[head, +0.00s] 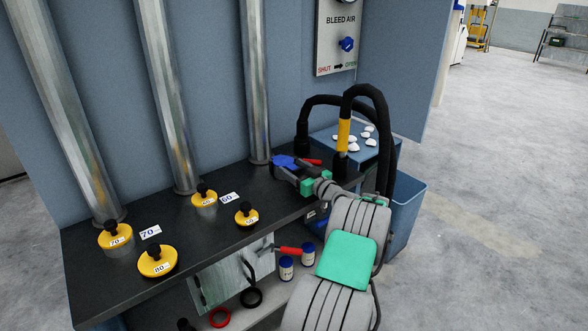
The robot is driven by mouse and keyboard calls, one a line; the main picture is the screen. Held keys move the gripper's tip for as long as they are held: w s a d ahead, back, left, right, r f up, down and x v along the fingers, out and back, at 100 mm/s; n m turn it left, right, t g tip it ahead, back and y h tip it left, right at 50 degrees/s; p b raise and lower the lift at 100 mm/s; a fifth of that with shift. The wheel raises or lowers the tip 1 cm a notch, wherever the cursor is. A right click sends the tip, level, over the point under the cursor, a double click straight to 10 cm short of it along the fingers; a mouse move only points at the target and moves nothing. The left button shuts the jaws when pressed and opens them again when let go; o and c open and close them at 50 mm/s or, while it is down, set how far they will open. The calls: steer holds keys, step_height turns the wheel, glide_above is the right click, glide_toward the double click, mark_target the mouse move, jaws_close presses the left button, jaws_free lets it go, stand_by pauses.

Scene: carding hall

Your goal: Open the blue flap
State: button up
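A small blue piece (284,161), which looks like the blue flap, shows at the back of the dark bench top, right of the rightmost metal pipe. My gripper (288,170) reaches in from the lower right, with its dark fingers right at the blue piece. The fingers partly cover it. I cannot tell whether they touch or grip it, or how far the flap is open. A red piece (312,161) shows just right of the blue one, behind the fingers.
Yellow lidded ports (157,261) and number labels sit on the dark bench (105,280). Black hoses (372,96) arch behind my arm. A blue bin (408,200) stands right. A bleed air panel (338,55) with a blue knob (347,44) is above. Jars (286,267) stand on the lower shelf.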

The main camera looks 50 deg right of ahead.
jaws_close()
stand_by(0.5)
steer(key=shift+r, duration=0.15)
